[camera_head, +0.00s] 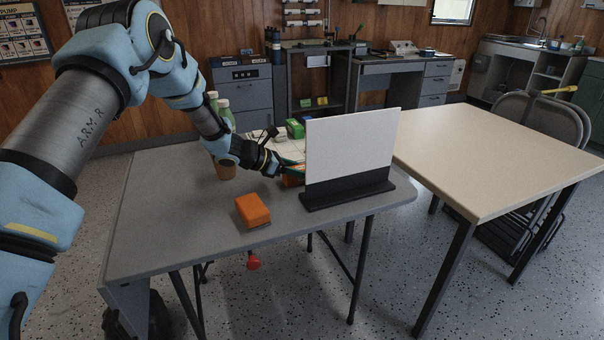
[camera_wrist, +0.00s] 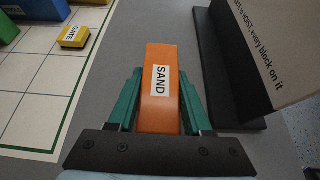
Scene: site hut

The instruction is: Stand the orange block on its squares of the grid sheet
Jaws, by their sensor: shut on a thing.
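My gripper (camera_wrist: 160,105) is shut on an orange block (camera_wrist: 160,65) labelled SAND, with a green finger on each side. In the head view my gripper (camera_head: 286,172) is left of the white board, and a little of the block shows by the board's edge. The grid sheet (camera_wrist: 35,105), white with a green border, lies left of the block in the wrist view. The block appears over bare grey table, outside that border; its height above the table is unclear. In the head view part of the sheet (camera_head: 290,150) shows behind my gripper.
A white board on a black base (camera_head: 345,190) stands close to the right. A yellow GATE block (camera_wrist: 74,37) is on the sheet, with blue (camera_wrist: 38,8) and green blocks farther away. An orange-topped thing (camera_head: 253,210) lies near the table's front; a bottle (camera_head: 226,168) stands left.

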